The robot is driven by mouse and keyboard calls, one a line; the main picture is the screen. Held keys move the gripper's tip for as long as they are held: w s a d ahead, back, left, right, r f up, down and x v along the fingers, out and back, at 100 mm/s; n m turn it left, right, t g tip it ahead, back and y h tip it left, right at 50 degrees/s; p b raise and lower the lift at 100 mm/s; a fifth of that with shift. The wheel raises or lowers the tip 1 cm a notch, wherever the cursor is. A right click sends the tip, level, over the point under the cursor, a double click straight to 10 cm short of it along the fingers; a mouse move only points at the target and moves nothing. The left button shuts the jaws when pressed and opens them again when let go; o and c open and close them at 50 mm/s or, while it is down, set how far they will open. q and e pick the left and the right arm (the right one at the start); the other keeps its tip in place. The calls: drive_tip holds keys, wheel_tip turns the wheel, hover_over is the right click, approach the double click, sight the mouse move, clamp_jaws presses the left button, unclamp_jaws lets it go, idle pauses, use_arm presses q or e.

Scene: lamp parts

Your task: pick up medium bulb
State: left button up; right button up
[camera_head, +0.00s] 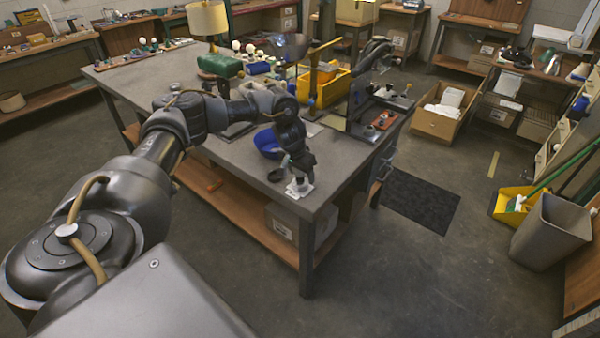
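Several small white bulbs (249,48) stand near the back of the grey workbench (232,153), between the green box and the yellow bin. They are too small to tell which is the medium one. My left arm reaches in from the left across the bench. My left gripper (290,173) points down at the bench's near corner, far from the bulbs. A small white piece (299,188) is right below it; whether they touch is not clear. The fingers are dark and small, so their opening is unclear. My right gripper cannot be made out.
A blue bowl (268,143) sits beside my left wrist. A dark upright fixture (356,100) rises at the bench's right side.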

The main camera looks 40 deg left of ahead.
use_arm(q)
drive_tip(key=c, duration=0.8)
drive_tip(key=shift+o, duration=0.2)
drive_tip(key=shift+r, duration=0.1)
